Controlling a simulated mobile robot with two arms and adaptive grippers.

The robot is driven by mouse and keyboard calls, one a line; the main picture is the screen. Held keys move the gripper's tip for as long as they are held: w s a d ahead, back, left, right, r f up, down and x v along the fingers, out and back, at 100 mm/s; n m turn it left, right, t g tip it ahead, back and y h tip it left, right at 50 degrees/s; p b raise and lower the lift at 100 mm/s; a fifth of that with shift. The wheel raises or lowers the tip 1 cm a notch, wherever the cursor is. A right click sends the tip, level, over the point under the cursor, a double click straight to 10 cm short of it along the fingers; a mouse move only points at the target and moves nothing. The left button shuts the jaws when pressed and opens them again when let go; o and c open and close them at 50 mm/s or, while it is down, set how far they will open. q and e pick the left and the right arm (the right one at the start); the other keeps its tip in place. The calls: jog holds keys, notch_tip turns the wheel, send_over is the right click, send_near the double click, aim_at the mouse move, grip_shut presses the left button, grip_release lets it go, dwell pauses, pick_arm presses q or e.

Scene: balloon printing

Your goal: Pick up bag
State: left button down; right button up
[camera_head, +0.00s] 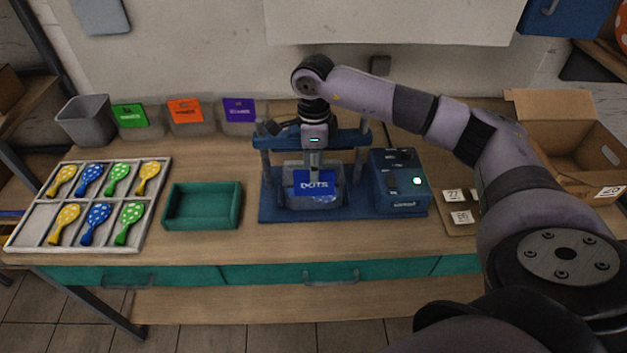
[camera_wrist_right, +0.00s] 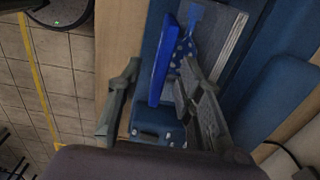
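A pale, see-through bag (camera_head: 317,199) with a blue "DOTS" card (camera_head: 317,183) stands in the blue press (camera_head: 268,207) at the bench's middle. My right gripper (camera_head: 314,165) points down at the card from above. In the right wrist view, my right gripper (camera_wrist_right: 160,68) is open, its fingers wide apart, with the blue card (camera_wrist_right: 163,60) between them, nearer the right-hand finger. I cannot tell whether that finger touches it. A blue dotted balloon shape (camera_wrist_right: 186,48) shows beside the card. My left gripper is not in view.
Similar pale packs with green (camera_head: 130,115), orange (camera_head: 185,110) and purple (camera_head: 239,109) cards stand at the back. A teal tray (camera_head: 203,226), a tray of balloons (camera_head: 152,205) and a grey bin (camera_head: 86,121) are left. A control box (camera_head: 400,182) and cardboard box (camera_head: 560,125) are right.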

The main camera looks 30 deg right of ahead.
jog(key=shift+w+d+f+p, duration=0.1)
jog(key=shift+f+p, duration=0.35)
jog(key=shift+f, duration=1.2)
grip_shut()
